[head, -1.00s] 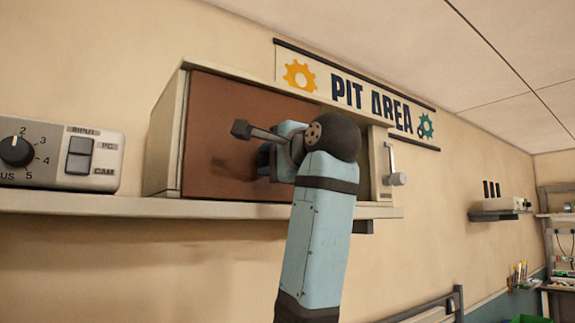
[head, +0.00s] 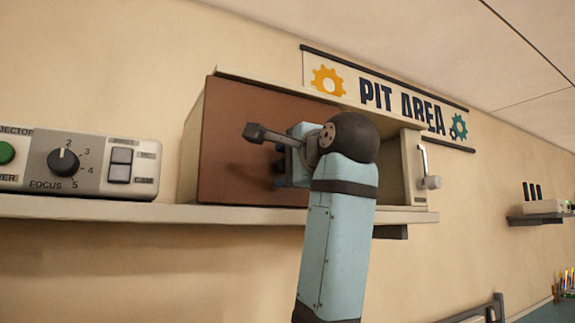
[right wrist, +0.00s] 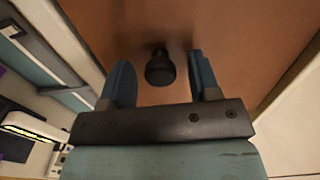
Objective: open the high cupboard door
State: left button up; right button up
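The high cupboard (head: 192,145) is a beige box on a wall shelf, with a brown door (head: 240,110) across its front. A strip of the cupboard's inside shows right of my arm, so the door does not cover the whole front. The door's right edge is hidden behind my arm. My right gripper (head: 279,166) is at the door, its fingertips partly hidden in the head view. In the right wrist view, its two blue fingers (right wrist: 162,82) are apart on either side of a dark round knob (right wrist: 160,70), with gaps visible on both sides. My left gripper is out of view.
A grey projector control box (head: 105,165) stands left of the cupboard on the same shelf (head: 90,208). A PIT AREA sign (head: 345,85) hangs above. A small shelf (head: 535,218) is farther right.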

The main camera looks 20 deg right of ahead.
jog(key=s+d+b, duration=0.1)
jog(key=s+b, duration=0.6)
jog(key=s, duration=0.7)
jog(key=shift+w, duration=0.1)
